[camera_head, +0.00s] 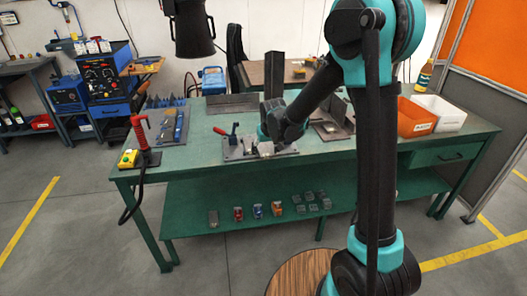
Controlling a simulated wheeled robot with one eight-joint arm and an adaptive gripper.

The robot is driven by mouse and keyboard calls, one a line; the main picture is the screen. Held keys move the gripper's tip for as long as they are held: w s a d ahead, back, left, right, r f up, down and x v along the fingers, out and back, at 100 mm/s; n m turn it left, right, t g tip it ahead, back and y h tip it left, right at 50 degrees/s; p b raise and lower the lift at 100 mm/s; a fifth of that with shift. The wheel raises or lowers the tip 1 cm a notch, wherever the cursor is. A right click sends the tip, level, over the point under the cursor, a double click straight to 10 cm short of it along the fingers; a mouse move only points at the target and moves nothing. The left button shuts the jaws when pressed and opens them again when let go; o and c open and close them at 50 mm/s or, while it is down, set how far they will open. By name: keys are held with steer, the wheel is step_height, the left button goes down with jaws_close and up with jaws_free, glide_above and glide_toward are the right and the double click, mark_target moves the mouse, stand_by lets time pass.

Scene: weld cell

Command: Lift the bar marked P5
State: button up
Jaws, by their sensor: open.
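No marking P5 is readable, so I cannot tell which piece is the bar of that name. My gripper (266,149) is small in the picture, at the end of my arm over the middle of the green workbench (190,160). It hangs low over a grey clamp fixture (235,154) with a red-handled clamp (221,131). Its fingers are hard to make out, and my wrist hides part of the fixture. I see nothing clearly held. Small grey metal pieces (311,200) lie on the lower shelf.
A tray of tools (172,127) and a red-handled device with a yellow box (129,158) stand on the left. Orange (414,118) and white (440,113) bins are at the right.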

steer(key=c, duration=1.2)
steer(key=shift+r, duration=0.1)
